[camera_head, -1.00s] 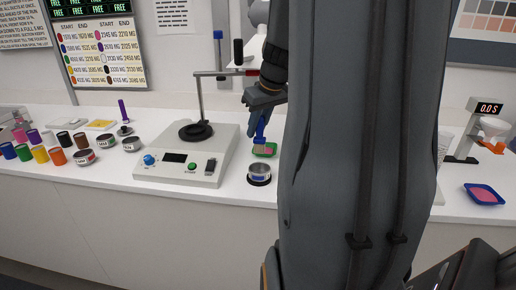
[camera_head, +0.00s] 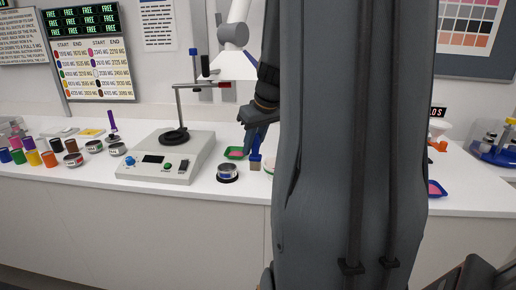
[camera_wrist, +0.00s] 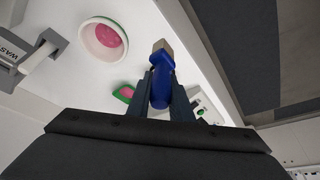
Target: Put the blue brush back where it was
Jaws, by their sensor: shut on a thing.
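The blue brush (camera_head: 255,160) is held in my gripper (camera_head: 257,142), hanging roughly upright with its lower end down, above the white counter. In the wrist view, the brush (camera_wrist: 160,88) sits between the two dark fingers of my gripper (camera_wrist: 161,80), and its beige end points away from the wrist. The gripper is shut on the brush, to the right of a green tray with pink inside (camera_head: 235,150). I cannot tell whether the brush touches anything.
A round white container with pink inside (camera_wrist: 103,38) is close to the brush, partly hidden by my arm in the head view. A small open can (camera_head: 228,173) and a grey stand machine (camera_head: 165,160) are to the left. A blue tray (camera_head: 436,188) is at right.

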